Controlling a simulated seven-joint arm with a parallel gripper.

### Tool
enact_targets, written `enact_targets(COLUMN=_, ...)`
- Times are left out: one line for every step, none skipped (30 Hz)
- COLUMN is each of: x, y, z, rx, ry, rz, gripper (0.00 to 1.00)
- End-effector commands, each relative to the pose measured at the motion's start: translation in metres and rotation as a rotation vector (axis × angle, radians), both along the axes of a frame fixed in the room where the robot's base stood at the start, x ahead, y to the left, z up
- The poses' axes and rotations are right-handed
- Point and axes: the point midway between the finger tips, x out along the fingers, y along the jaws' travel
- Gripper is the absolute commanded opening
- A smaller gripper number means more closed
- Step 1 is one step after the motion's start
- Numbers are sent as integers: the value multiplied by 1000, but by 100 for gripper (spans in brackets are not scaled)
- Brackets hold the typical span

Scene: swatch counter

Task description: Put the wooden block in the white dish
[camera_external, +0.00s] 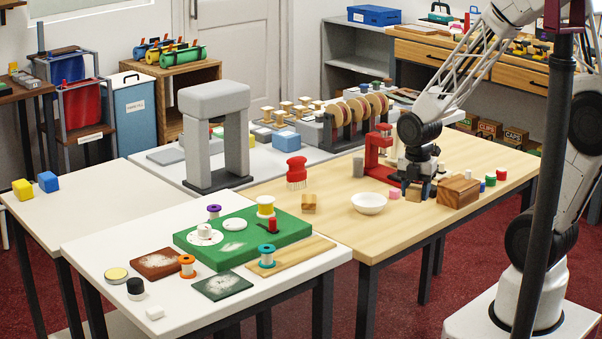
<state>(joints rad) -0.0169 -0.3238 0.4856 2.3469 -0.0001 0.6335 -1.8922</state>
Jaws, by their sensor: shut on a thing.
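The white dish (369,204) is a shallow round bowl on the pale wooden table, and looks empty. My gripper (414,188) points down to the right of the dish, low over the table. It is shut on a small brown wooden block (413,194); its fingers partly cover the block. I cannot tell whether the block touches the table. Another small tan wooden block (309,203) stands to the left of the dish. A larger wooden box (458,190) sits just right of my gripper.
A red clamp-like stand (378,158) rises behind and left of my gripper. A pink piece (394,195) lies between dish and gripper. A red brush (297,172) stands farther left. Small colored cylinders (490,179) are at the right. The table's front part is clear.

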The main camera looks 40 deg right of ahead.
Motion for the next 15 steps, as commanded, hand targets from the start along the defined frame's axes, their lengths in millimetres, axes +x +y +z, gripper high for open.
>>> enact_targets(x=-5, y=5, z=2, rx=0, ry=-1, rz=15, gripper=20)
enact_targets(x=-8, y=7, z=2, rx=0, ry=-1, rz=23, gripper=20)
enact_targets(x=-10, y=9, z=3, rx=0, ry=-1, rz=32, gripper=20)
enact_targets(x=-12, y=11, z=3, rx=0, ry=-1, rz=37, gripper=20)
enact_targets(x=-14, y=12, z=4, rx=0, ry=-1, rz=42, gripper=20)
enact_targets(x=-16, y=13, z=4, rx=0, ry=-1, rz=47, gripper=20)
enact_targets(x=-17, y=14, z=4, rx=0, ry=-1, rz=49, gripper=20)
enact_targets(x=-18, y=14, z=4, rx=0, ry=-1, rz=51, gripper=20)
enact_targets(x=-18, y=15, z=4, rx=0, ry=-1, rz=53, gripper=20)
enact_targets(x=-19, y=15, z=4, rx=0, ry=-1, rz=54, gripper=20)
enact_targets(x=-19, y=15, z=4, rx=0, ry=-1, rz=55, gripper=20)
enact_targets(x=-19, y=15, z=4, rx=0, ry=-1, rz=55, gripper=20)
enact_targets(x=-19, y=15, z=4, rx=0, ry=-1, rz=55, gripper=20)
enact_targets(x=-19, y=15, z=4, rx=0, ry=-1, rz=55, gripper=20)
enact_targets(x=-19, y=15, z=4, rx=0, ry=-1, rz=55, gripper=20)
